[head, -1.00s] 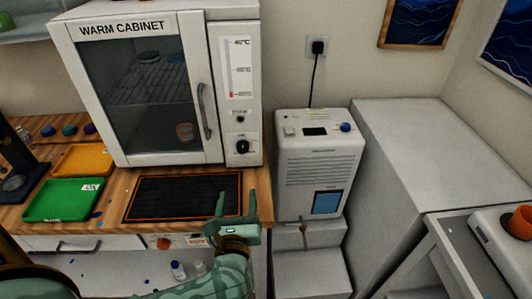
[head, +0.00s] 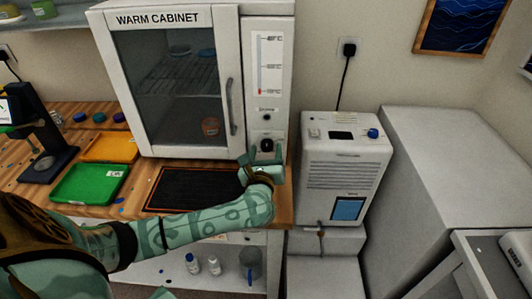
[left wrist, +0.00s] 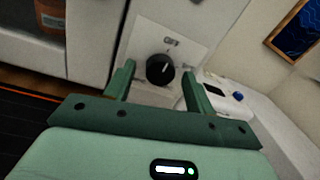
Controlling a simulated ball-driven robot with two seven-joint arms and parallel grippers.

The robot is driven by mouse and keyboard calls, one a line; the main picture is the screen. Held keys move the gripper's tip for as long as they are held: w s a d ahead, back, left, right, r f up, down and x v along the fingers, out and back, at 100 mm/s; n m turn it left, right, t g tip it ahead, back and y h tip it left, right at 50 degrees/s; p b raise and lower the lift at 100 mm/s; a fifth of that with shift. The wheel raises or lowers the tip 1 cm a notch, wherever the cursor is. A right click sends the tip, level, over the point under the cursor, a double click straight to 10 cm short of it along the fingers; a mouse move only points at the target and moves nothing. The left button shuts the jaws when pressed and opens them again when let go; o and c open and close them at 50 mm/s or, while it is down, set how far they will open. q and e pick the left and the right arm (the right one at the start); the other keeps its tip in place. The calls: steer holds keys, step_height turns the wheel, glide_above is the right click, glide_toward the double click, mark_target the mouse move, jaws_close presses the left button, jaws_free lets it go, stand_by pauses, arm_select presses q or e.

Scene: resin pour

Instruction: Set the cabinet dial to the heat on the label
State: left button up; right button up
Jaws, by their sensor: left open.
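The white warm cabinet (head: 137,85) stands on the wooden bench with its glass door shut. Its black dial (head: 267,145) is low on the right-hand panel, under a temperature scale label (head: 269,64) with a red mark near its bottom. The numbers are too small to read surely. My left gripper (head: 264,158) is just in front of and below the dial. In the left wrist view the dial (left wrist: 160,69) shows between and beyond the two open fingers (left wrist: 155,85), apart from them, with a pale pointer line on its face.
A black mat (head: 195,190) lies before the cabinet. Green (head: 88,184) and orange (head: 110,148) trays lie to its left. A white dehumidifier-like unit (head: 345,165) stands right of the bench. Bottles (head: 192,263) stand on the shelf below.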

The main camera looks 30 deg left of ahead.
arm_select(q)
steer(key=c, duration=1)
